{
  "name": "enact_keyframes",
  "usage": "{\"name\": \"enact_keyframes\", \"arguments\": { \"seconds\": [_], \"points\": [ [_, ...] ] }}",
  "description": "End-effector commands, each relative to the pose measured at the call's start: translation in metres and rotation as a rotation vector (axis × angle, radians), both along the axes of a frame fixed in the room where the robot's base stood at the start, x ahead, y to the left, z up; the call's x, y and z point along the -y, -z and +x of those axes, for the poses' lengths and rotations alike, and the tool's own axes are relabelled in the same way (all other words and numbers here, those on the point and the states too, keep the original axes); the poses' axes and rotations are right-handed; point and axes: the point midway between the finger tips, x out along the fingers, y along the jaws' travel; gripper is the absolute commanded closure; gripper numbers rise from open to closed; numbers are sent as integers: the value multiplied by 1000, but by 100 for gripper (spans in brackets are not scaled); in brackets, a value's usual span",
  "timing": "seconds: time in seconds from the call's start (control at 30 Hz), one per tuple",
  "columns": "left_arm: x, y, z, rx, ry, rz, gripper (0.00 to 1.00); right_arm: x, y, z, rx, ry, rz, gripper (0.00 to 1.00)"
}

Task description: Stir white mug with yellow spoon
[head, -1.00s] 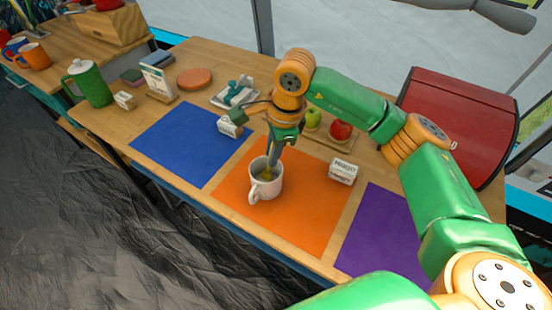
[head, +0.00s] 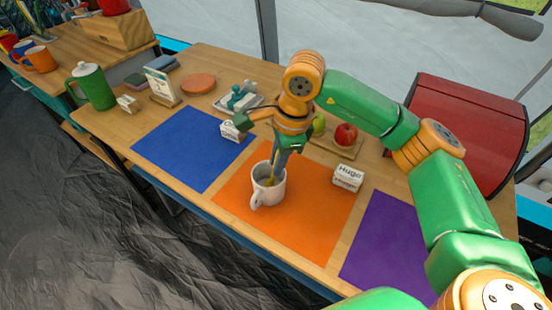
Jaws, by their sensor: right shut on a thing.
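The white mug (head: 268,190) stands upright on the orange mat (head: 300,222), its handle toward the front left. The yellow spoon (head: 271,181) points down into the mug, and its lower end is hidden inside. My right gripper (head: 279,157) is above the mug, shut on the spoon's upper part. The gripper's own body hides much of the spoon's top. My left gripper is not in view.
A white box (head: 348,178) stands on the right of the orange mat, another (head: 231,131) near the blue mat (head: 190,150). Behind the arm is a board with a red apple (head: 346,134) and a green apple (head: 319,123). The purple mat (head: 385,245) is clear.

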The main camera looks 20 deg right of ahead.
Motion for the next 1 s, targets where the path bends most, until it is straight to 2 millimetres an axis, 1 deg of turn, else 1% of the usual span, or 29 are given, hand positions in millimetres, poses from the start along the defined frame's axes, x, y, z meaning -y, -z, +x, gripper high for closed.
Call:
{"name": "enact_keyframes", "arguments": {
  "seconds": [0.17,0.27,0.9,1.0],
  "points": [
    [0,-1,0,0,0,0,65,0,-1,0,0,0,0,100],
    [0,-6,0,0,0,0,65,1,-8,-1,1,0,1,100],
    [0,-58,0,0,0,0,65,9,-80,-12,1,-1,0,100],
    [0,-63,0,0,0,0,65,11,-87,-13,0,0,0,100]
  ]
}}
